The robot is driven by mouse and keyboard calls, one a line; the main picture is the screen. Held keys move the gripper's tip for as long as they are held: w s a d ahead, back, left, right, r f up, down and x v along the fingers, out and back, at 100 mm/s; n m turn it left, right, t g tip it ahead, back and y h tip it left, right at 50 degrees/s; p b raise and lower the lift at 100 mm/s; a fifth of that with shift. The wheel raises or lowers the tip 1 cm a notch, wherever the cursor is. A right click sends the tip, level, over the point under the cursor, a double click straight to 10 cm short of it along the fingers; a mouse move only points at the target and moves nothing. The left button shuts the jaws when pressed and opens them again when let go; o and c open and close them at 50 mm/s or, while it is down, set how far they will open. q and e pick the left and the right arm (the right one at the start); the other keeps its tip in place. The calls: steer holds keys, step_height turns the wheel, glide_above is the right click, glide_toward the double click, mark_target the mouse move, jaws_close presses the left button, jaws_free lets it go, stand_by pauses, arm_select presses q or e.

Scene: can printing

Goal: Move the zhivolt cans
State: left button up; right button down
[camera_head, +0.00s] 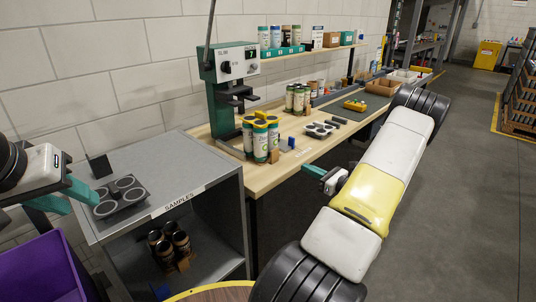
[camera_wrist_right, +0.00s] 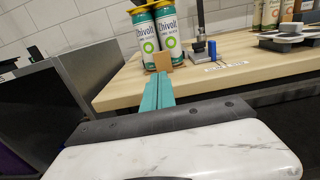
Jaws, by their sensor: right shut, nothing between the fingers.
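Several white-and-green zhivolt cans with yellow lids (camera_head: 260,143) stand upright in a cluster on the near end of the wooden bench. In the right wrist view two of the zhivolt cans (camera_wrist_right: 167,32) show behind a small brown block. My right gripper (camera_head: 309,168) is at the bench's front edge, a little short of the cans. Its teal fingers (camera_wrist_right: 158,82) lie together, empty, pointing toward the cans. My left gripper (camera_head: 77,207) is over the left end of the grey samples cabinet, with its teal fingers apart and nothing seen between them.
A grey tray with round wells (camera_head: 121,196) sits on the samples cabinet (camera_head: 200,178); dark cans (camera_head: 170,248) stand on its lower shelf. A green press (camera_head: 226,92) rises behind the zhivolt cans. Other cans (camera_head: 298,98) and a second welled tray (camera_head: 321,128) stand further along the bench.

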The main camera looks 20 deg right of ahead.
mark_target(275, 153)
steer(key=x, duration=1.3)
steer(key=shift+w, duration=0.2)
steer(key=x, duration=1.4)
